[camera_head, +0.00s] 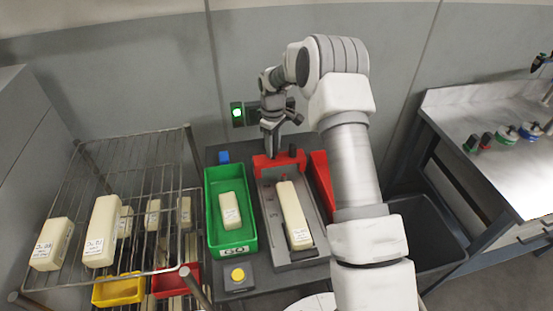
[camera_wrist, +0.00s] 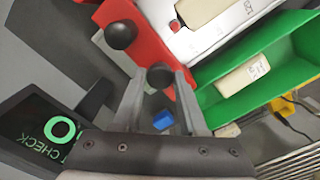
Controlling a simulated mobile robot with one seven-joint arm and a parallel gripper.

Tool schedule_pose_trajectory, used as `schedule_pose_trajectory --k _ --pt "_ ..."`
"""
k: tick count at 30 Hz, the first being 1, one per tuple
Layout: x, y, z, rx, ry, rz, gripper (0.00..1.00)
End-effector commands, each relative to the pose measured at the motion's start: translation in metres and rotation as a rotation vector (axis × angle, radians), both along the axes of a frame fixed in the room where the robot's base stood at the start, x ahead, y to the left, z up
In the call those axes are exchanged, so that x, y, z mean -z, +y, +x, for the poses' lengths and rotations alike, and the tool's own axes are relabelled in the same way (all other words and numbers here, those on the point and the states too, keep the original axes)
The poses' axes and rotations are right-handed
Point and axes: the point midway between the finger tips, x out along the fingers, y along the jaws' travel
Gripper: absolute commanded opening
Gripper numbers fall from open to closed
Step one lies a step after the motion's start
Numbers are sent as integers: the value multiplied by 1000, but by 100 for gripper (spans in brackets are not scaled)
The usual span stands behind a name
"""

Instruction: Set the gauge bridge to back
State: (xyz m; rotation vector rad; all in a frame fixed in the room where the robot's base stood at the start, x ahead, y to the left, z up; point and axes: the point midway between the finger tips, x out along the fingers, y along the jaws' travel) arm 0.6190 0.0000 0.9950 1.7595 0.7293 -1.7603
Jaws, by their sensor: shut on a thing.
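The gauge bridge is a red crosspiece (camera_head: 278,162) over the far end of the grey gauge bed (camera_head: 270,215). A black knob (camera_head: 292,150) stands on its right side in the head view. In the wrist view the red bridge (camera_wrist: 140,45) shows two black knobs, and my gripper (camera_wrist: 160,85) is shut on the nearer knob (camera_wrist: 160,76). In the head view my gripper (camera_head: 271,140) reaches down to the bridge's left part, its fingertips partly hidden. A long cream block (camera_head: 294,215) lies on the bed, in front of the bridge.
A green GO bin (camera_head: 212,235) holding a cream block stands left of the gauge, with a red bin (camera_head: 322,180) on its right. A yellow button (camera_head: 237,274) is in front. A wire rack (camera_head: 150,150) with several cream blocks stands left. A lit screen (camera_wrist: 45,130) is close to my gripper.

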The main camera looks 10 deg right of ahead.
Motion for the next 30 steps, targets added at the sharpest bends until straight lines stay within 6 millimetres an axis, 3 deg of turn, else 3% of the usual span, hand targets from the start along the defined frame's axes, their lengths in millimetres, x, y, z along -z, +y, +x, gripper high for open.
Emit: schedule_pose_trajectory --k 9,24,25,30 --pt "0 0 26 1 -3 0 0" --pt "-2 0 32 0 -12 -1 0" --pt "-2 0 33 0 -12 -1 45" --pt "-2 0 31 0 -8 0 71"
